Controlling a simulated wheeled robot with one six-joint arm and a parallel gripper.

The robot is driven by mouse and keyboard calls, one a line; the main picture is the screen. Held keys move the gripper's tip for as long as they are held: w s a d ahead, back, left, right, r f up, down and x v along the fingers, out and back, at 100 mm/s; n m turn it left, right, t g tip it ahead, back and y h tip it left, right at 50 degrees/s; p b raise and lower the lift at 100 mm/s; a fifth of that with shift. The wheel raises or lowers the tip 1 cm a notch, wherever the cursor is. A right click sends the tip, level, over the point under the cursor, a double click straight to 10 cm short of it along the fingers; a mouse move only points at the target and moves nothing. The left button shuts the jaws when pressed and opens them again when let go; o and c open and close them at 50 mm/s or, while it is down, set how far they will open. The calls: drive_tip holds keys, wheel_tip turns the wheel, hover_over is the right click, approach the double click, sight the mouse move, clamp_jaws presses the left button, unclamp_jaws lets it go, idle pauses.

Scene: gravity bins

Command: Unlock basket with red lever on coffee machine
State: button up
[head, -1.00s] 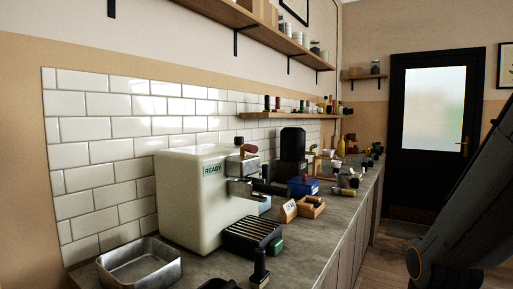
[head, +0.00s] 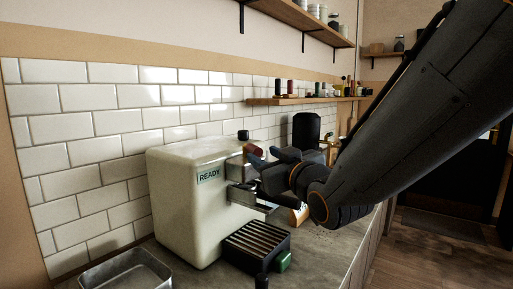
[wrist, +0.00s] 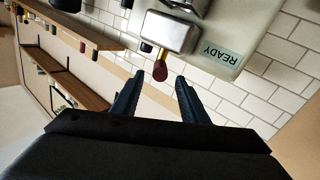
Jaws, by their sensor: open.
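The cream coffee machine (head: 185,215) stands on the counter with a green READY label on its front. Its red lever (head: 254,151) sticks out from the metal block high on the front. In the wrist view, which is turned over, the lever's red knob (wrist: 160,71) shows below the metal block (wrist: 168,32), and the machine body (wrist: 235,25) fills the top. My gripper (wrist: 158,76) is open, with one blue finger on each side of the knob's end; I cannot tell whether either touches it. In the head view my gripper (head: 270,157) is beside the lever and partly hides the machine's front.
A slatted drip tray (head: 256,245) sits before the machine. A metal pan (head: 125,275) is at the front left. A black grinder (head: 306,130) stands farther back. Wooden shelves (head: 300,100) run along the tiled wall.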

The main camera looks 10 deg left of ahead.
sight(259, 153)
drive_tip(key=shift+p+x, duration=0.95)
drive_tip(key=shift+x, duration=2.6)
drive_tip(key=shift+f, duration=0.1)
clamp_jaws()
